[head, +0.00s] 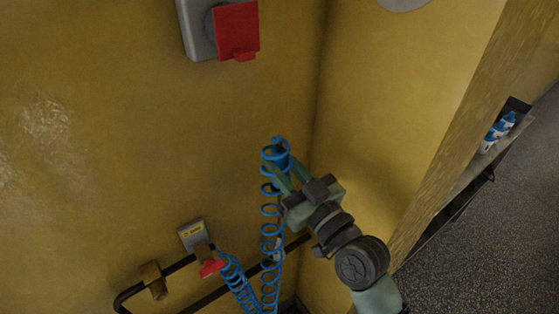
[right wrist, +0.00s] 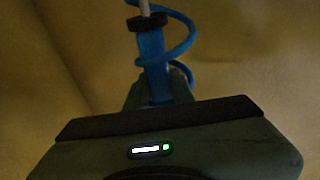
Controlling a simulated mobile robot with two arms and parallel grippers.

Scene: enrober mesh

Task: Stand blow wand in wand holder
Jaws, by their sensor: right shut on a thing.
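My right gripper (head: 283,172) is near the yellow wall corner in the head view. It is shut on the blow wand (head: 277,153), whose blue body shows among the coils of a blue hose. In the right wrist view the wand (right wrist: 152,50) stands up from between the fingers (right wrist: 157,88), with a black collar and a pale thin tube above its blue body. Its lower part is hidden by the gripper. I cannot make out the wand holder for sure in either view. My left gripper is not in view.
A dark pipe (head: 128,293) runs along the wall. A red switch (head: 237,29) is above. A shelf with blue-and-white bottles (head: 499,132) stands right.

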